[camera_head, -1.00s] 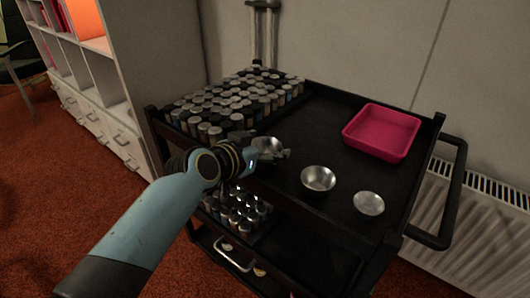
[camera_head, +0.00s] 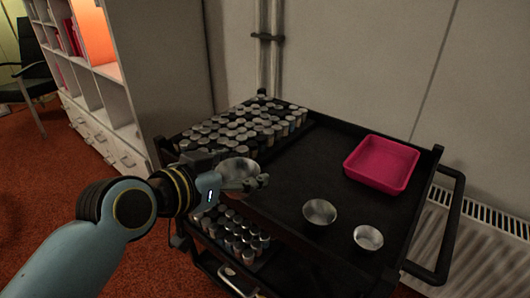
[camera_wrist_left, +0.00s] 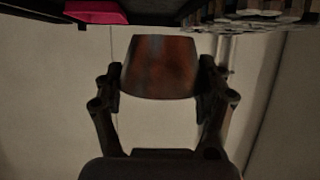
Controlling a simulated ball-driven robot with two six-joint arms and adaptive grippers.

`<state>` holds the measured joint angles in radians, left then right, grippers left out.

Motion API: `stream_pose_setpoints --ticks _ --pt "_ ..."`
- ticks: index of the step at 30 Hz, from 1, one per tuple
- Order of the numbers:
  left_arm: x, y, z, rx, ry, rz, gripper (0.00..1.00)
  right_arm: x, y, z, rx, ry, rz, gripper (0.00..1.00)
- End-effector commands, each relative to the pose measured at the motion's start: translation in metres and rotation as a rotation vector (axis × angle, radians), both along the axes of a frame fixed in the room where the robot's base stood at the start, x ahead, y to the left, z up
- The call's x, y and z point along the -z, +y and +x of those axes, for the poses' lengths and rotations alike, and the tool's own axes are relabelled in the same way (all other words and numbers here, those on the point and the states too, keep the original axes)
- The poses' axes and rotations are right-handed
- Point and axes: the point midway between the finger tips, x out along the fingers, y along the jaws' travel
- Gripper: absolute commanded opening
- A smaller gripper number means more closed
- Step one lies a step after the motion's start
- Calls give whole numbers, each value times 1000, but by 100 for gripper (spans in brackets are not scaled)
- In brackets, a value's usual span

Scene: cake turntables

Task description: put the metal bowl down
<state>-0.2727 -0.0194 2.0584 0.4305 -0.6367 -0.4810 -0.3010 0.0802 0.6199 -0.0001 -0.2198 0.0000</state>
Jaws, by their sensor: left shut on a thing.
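The metal bowl (camera_head: 238,166) is held in my left gripper (camera_head: 244,178), at the cart's near left edge in the head view. In the left wrist view the bowl (camera_wrist_left: 160,67) sits between the two fingers (camera_wrist_left: 160,84), which touch its sides. Its wall looks brownish there and the picture appears upside down. In the head view the bowl is in front of the rows of jars and appears above the cart top's level. Part of the bowl is hidden by the gripper. My right gripper is not in view.
On the black cart top (camera_head: 300,165), two other metal bowls, one (camera_head: 320,212) and another (camera_head: 368,238), stand near the front right. A pink tray (camera_head: 382,164) is at the back right. Several lidded jars (camera_head: 235,128) fill the left side. The middle is clear.

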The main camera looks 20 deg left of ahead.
Motion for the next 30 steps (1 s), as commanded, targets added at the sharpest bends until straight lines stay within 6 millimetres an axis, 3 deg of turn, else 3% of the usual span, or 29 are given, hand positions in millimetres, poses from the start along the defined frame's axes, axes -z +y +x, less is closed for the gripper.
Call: stream_pose_setpoints --ticks 8,11,15,18,22,25,30 --pt "-16 13 2 17 -5 8 40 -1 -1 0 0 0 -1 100" --pt "-43 28 10 49 -11 14 40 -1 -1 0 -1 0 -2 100" --pt "-97 41 14 119 -10 15 40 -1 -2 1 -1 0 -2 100" --pt "-132 41 8 171 -7 12 40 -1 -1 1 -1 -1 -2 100" --pt "-164 32 -11 229 -2 7 40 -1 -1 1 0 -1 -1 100" --pt "-170 21 -26 243 0 -4 40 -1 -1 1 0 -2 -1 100" --pt "-166 21 -27 227 1 -2 40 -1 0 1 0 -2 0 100"
